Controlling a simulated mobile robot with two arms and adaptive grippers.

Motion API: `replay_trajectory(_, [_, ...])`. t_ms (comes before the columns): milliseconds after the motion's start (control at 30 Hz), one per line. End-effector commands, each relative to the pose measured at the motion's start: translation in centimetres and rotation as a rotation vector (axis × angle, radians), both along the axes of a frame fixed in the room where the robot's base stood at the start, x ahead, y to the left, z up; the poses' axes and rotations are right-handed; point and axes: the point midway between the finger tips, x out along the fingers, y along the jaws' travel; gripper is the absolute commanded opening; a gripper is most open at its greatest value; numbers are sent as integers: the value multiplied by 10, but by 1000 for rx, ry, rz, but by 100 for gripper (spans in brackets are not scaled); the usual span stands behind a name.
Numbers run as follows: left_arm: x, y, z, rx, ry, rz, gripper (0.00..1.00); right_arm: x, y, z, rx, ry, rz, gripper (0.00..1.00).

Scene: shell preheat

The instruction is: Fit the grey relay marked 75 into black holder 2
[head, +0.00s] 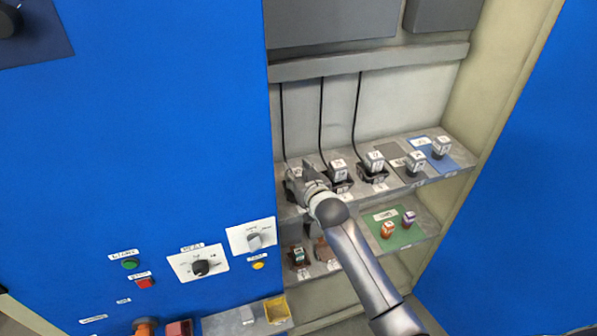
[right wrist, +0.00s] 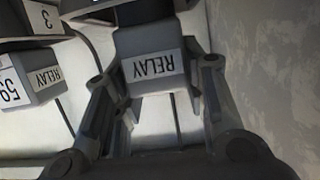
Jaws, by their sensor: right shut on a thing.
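My right gripper (head: 303,184) is at the left end of the upper shelf, over the leftmost cable spot. In the right wrist view its fingers (right wrist: 155,110) are shut on a grey relay (right wrist: 156,72) with a white RELAY label, upside down there. Its number is not readable. A dark part shows above the relay in that view; I cannot tell whether the relay is seated. In the head view, relays stand in black holders (head: 341,186) and (head: 374,177) to the right of the gripper. The holder numbers are too small to read. My left gripper is not in view.
A relay marked 59 (right wrist: 33,82) stands close beside in the right wrist view, near a label 3 (right wrist: 46,22). More relays (head: 416,160) stand farther right, one on a blue mat (head: 460,154). The lower shelf holds a green mat (head: 412,236) with coloured parts.

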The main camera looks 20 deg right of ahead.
Motion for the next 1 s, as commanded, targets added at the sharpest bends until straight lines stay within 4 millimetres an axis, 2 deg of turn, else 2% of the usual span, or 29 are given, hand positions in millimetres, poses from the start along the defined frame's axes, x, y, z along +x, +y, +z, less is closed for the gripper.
replay_trajectory(200, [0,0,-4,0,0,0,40,0,0,-6,0,-2,0,13])
replay_trajectory(233, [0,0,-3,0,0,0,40,0,0,-6,0,-1,0,41])
replay_trajectory(400, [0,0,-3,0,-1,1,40,0,0,-6,0,-1,0,60])
replay_trajectory(667, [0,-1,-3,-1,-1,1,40,0,0,-5,0,0,0,60])
replay_trajectory(800, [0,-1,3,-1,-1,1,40,0,0,4,-1,-1,0,60])
replay_trajectory(1000, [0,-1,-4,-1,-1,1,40,-20,-1,5,0,-1,0,60])
